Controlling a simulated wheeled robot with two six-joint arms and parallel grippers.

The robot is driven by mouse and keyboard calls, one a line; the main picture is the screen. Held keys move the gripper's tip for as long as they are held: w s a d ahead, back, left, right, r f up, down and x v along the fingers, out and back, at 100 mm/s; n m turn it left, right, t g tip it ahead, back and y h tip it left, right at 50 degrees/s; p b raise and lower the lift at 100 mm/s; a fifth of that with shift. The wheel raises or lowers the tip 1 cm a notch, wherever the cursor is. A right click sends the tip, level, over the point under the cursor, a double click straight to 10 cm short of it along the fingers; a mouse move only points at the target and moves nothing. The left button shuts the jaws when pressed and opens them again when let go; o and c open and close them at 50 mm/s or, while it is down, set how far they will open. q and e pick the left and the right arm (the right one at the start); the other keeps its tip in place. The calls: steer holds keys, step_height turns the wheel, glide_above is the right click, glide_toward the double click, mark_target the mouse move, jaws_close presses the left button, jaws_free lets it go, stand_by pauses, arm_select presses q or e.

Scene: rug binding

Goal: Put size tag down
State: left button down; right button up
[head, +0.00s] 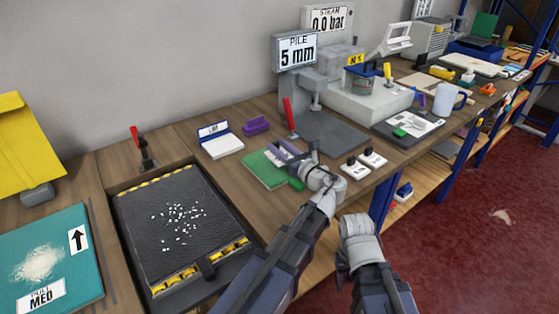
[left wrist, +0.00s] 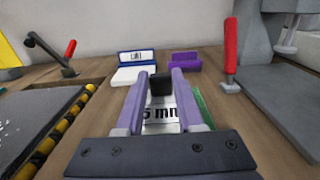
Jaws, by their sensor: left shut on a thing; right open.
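The size tag is white with black "5 mm" lettering and shows between my left gripper's purple fingers in the left wrist view (left wrist: 160,116). A black piece (left wrist: 161,84) stands at its far end, between the fingertips. My left gripper (head: 283,151) is shut on the tag, low over a green board (head: 258,171). The green board also shows beside the right finger in the left wrist view (left wrist: 202,105). Whether the tag touches the board cannot be told. My right gripper (head: 342,268) is open and empty, off the bench's front edge; its fingers are mostly hidden.
A white and blue box (head: 222,143) and a purple block (head: 256,125) stand behind the board. A press with a red lever (head: 289,116) is at right. A black tray (head: 185,215) lies left.

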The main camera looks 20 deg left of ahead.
arm_select(q)
step_height(320, 180, down, 4)
steer(key=b, duration=0.3)
steer(key=shift+r, duration=0.25)
steer(key=shift+s+f+b, duration=0.1)
steer(key=shift+f+b, duration=0.35)
steer(key=shift+b, duration=0.1)
steer(key=c, duration=0.9)
jaws_free()
steer(key=o, duration=0.4)
steer(key=shift+s, duration=0.1)
steer(key=shift+c, duration=0.2)
steer(key=shift+r, duration=0.1)
